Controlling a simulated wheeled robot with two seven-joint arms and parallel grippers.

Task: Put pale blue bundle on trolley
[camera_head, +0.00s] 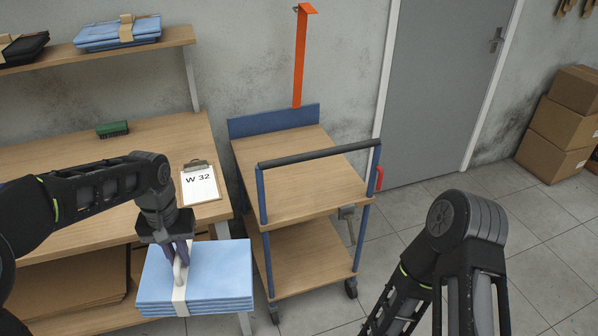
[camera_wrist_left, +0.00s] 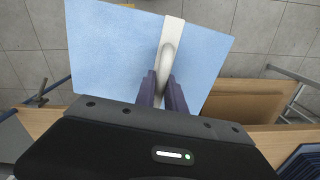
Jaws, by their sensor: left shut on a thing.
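The pale blue bundle (camera_head: 220,275) is a flat folded stack with a white band around it. It hangs from my left gripper (camera_head: 178,258), in front of the workbench's right end and left of the trolley. The gripper is shut on the band's raised handle at the top. In the left wrist view the bundle (camera_wrist_left: 120,55) fills the upper middle, with the left gripper's fingers (camera_wrist_left: 164,90) closed on the loop. The trolley (camera_head: 310,175) has a bare wooden top and a lower shelf. My right arm shows at the lower right, but its fingertips are not visible.
The workbench (camera_head: 100,150) holds a green brush (camera_head: 112,129) and a clipboard (camera_head: 199,183) marked W 32. A shelf above carries another blue bundle (camera_head: 117,32). The trolley has a dark push bar (camera_head: 318,153). A door and cardboard boxes (camera_head: 555,135) stand at right.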

